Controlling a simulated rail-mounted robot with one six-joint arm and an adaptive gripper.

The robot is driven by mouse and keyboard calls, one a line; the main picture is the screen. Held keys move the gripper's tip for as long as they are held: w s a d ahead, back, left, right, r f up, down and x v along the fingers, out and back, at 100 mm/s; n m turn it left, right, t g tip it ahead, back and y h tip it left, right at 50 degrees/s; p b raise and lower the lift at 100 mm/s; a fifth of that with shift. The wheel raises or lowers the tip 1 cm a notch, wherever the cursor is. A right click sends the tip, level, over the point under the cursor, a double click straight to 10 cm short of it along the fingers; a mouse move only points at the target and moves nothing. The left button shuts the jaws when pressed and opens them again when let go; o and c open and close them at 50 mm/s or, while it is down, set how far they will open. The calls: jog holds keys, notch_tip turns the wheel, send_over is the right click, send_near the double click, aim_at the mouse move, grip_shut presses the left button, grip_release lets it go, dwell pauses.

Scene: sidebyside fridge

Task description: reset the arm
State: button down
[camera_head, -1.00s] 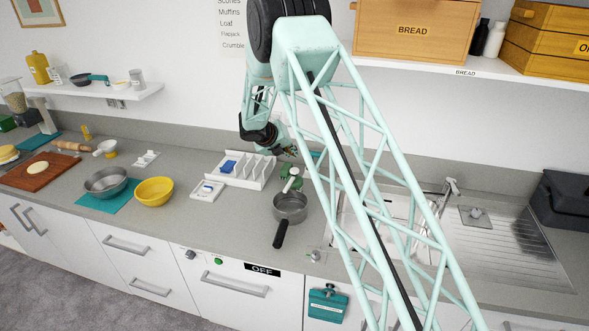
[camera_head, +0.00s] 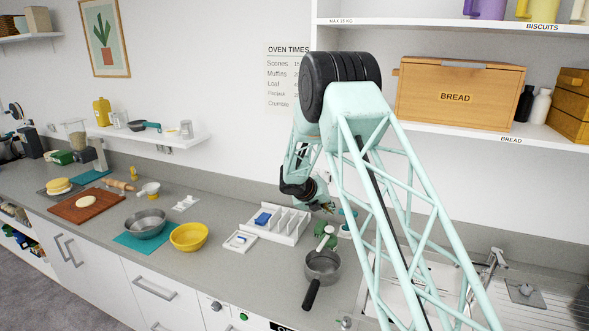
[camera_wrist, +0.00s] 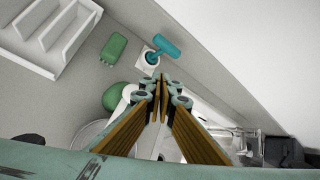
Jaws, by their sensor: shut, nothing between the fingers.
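My arm shows in the head view as a mint lattice link rising from the bottom right, bent at a black joint near the top middle. The forearm hangs down from that joint, partly hidden behind the link. My gripper (camera_head: 328,207) is small and partly hidden in the head view, above the rear of the counter, right of the white divided tray (camera_head: 284,222). In the wrist view my gripper (camera_wrist: 160,82) has its fingertips together with nothing between them. The divided tray also shows there at the upper left (camera_wrist: 45,62).
A saucepan (camera_head: 322,264) stands below my gripper on the counter, with green items behind it. The sink (camera_head: 400,295) is behind my arm. A shelf with a bread box (camera_head: 455,95) is at right. A yellow bowl (camera_head: 189,236) and metal bowl (camera_head: 145,224) stand left.

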jog(key=s+d+r+m+g+b, duration=0.1)
jog(key=s+d+r+m+b, duration=0.3)
jog(key=s+r+m, duration=0.5)
jog(key=s+d+r+m+g+b, duration=0.1)
jog(key=s+d+r+m+b, duration=0.3)
jog(key=s+r, duration=0.85)
jog(key=s+r+m+g+y+b, duration=0.15)
jog(key=s+m+b, duration=0.25)
jog(key=s+m, duration=1.3)
jog(key=s+a+f+m+y+b, duration=0.1)
jog(key=s+a+f+m+b, duration=0.1)
jog(key=s, duration=1.1)
jog(key=s+a+f+m+y+b, duration=0.1)
jog(key=s+a+f+y+b, duration=0.1)
jog(key=s, duration=1.1)
jog(key=s+a+f+m+y+b, duration=0.2)
jog(key=s+a+f+b, duration=0.1)
jog(key=s, duration=1)
jog(key=shift+s+a+f+m+t, duration=0.3)
jog(key=shift+a+f+t, duration=0.05)
jog(key=shift+a+t, duration=0.1)
